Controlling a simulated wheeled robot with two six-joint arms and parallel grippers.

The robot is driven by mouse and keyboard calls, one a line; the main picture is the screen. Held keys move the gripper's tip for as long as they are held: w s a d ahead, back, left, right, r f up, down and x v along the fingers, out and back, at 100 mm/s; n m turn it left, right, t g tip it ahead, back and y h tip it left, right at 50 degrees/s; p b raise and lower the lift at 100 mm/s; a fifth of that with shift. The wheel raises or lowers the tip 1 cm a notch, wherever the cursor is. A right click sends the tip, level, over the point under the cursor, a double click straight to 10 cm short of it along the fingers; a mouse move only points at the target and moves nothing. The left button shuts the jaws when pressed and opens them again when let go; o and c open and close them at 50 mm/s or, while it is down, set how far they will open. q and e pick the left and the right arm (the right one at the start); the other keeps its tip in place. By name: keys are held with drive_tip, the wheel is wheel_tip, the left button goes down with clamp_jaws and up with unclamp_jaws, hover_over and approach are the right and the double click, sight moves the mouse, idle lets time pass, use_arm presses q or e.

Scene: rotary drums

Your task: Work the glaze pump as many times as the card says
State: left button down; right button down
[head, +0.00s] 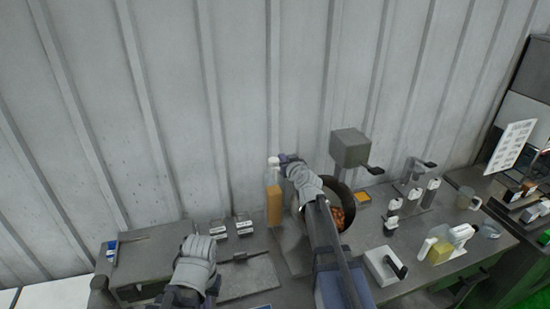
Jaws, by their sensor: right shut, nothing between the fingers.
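The glaze pump appears to be the tall bottle of amber liquid (274,204) with a pale pump top (273,161), upright at the back edge of the bench. My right gripper (284,160) is shut and empty, right beside the pump top. I cannot tell whether it touches it. My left gripper (197,240) is low over the left part of the bench, apart from the bottle; its fingers are not clear. No card with a readable number shows.
A dark round drum (351,207) with brown pieces inside stands behind my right arm. A grey box on a stand (350,149) is behind it. Small labelled containers (244,226) sit left of the bottle.

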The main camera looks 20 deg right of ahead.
drive_tip(key=shift+w+f, duration=0.1)
drive_tip(key=b, duration=0.3)
hover_over(275, 162)
wheel_tip(275, 162, down, 3)
drive_tip(key=shift+a+r, duration=0.1)
drive_tip(key=shift+r, duration=0.1)
drive_tip(key=shift+s+f+b, duration=0.2)
drive_tip(key=shift+f+b, duration=0.7)
drive_tip(key=shift+f, duration=0.05)
drive_tip(key=shift+s+f+b, duration=0.2)
drive_tip(key=shift+f+b, duration=0.65)
drive_tip(key=shift+f, duration=0.1)
